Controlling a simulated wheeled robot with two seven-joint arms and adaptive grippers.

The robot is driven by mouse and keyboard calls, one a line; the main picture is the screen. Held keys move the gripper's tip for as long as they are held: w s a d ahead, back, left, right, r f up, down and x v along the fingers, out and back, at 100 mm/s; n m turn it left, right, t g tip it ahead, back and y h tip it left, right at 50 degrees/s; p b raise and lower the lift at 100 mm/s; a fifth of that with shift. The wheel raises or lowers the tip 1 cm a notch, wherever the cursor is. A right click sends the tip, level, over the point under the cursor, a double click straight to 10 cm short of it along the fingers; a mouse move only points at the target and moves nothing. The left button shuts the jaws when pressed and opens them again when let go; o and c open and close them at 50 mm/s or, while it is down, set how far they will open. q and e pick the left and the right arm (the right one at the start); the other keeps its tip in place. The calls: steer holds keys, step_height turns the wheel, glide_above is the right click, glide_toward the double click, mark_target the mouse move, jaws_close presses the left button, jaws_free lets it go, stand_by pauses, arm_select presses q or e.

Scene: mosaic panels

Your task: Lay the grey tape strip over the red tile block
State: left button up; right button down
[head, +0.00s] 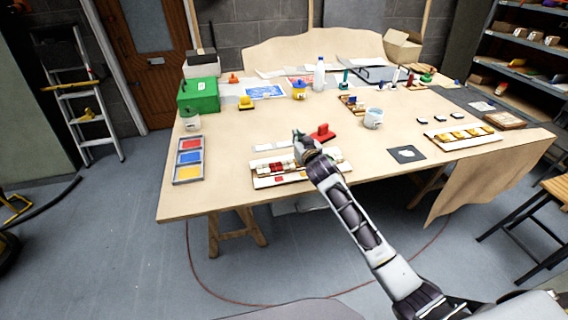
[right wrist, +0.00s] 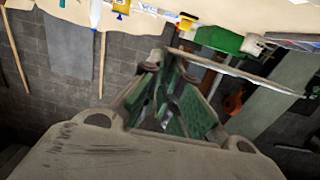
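A thin pale grey strip, which looks like the grey tape strip (head: 270,147), extends left from my right gripper (head: 302,140) over the table. In the right wrist view it runs from the fingertips (right wrist: 168,62) toward the right edge (right wrist: 245,74). The fingers appear closed on its end. Just below it in the head view is a white panel (head: 262,182) with a row of red and pale tiles. The red tile block seems to be among these red tiles (head: 276,167). My forearm and gripper hide part of the panel. My left gripper is not in view.
A red-handled tool (head: 322,132) lies just right of my right gripper. A grey tray with blue, red and yellow compartments (head: 174,181) stands to the left. A white mug (head: 373,118) and another tiled panel (head: 432,146) are to the right. Bare table lies left of the panel.

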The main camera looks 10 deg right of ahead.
steer(key=shift+f, duration=2.95)
steer(key=shift+f, duration=0.1)
steer(key=shift+f, duration=1.8)
steer(key=shift+f, duration=0.1)
steer(key=c, duration=1.6)
jaws_free()
steer(key=shift+c, duration=0.2)
steer(key=shift+r, duration=0.2)
steer(key=shift+s+r, duration=0.2)
steer(key=shift+s, duration=2.15)
steer(key=s+r, duration=0.1)
steer(key=s, duration=0.6)
steer(key=shift+d+r+b, duration=0.15)
steer(key=shift+d+b, duration=0.05)
steer(key=shift+b, duration=0.2)
